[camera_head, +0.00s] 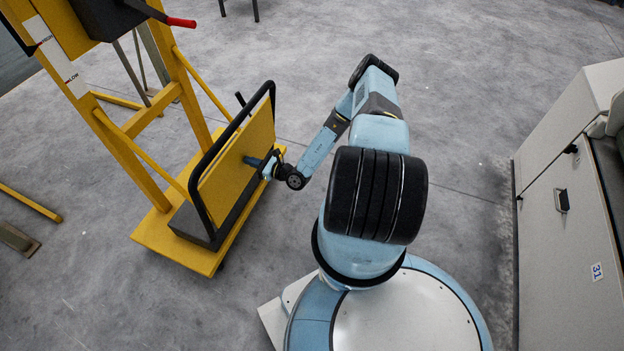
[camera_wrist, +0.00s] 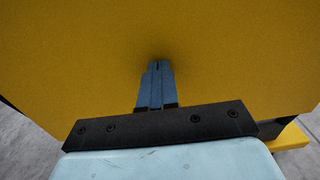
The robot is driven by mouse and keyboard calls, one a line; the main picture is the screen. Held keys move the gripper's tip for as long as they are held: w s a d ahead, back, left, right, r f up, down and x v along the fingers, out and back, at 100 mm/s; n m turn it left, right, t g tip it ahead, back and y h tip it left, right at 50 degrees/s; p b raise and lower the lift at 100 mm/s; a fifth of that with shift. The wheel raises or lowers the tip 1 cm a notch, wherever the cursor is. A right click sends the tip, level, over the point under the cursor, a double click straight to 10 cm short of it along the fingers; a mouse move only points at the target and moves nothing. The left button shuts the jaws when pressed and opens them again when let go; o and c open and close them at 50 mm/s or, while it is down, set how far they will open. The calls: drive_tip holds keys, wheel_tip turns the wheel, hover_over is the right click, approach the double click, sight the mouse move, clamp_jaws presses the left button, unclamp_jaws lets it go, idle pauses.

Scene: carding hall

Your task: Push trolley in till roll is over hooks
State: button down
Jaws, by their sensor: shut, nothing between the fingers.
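The yellow trolley (camera_head: 182,236) stands on the floor at the left of the head view, with a yellow mast and a black push handle (camera_head: 207,160). Its flat yellow panel (camera_head: 226,172) faces my arm and fills most of the wrist view (camera_wrist: 80,60). My gripper (camera_head: 252,161) is shut and empty, its fingers pointing at the panel inside the handle frame. In the wrist view the blue fingertips (camera_wrist: 158,68) are at the panel, touching or very close; I cannot tell which. The till roll and hooks cannot be made out.
A red-tipped lever (camera_head: 181,22) sticks out from the black box (camera_head: 105,18) on the mast. A pale machine cabinet (camera_head: 568,220) marked 31 stands at the right. Open grey floor (camera_head: 470,90) lies between cabinet and trolley.

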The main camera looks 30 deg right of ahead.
sight(229, 181)
drive_tip(key=x, duration=0.8)
idle(0.9)
drive_tip(key=shift+w+a, duration=0.1)
drive_tip(key=shift+w, duration=0.05)
drive_tip(key=x, duration=1.2)
idle(1.5)
drive_tip(key=s, duration=1.9)
drive_tip(key=shift+s, duration=0.1)
drive_tip(key=shift+w+a, duration=0.1)
drive_tip(key=shift+w, duration=0.3)
idle(0.5)
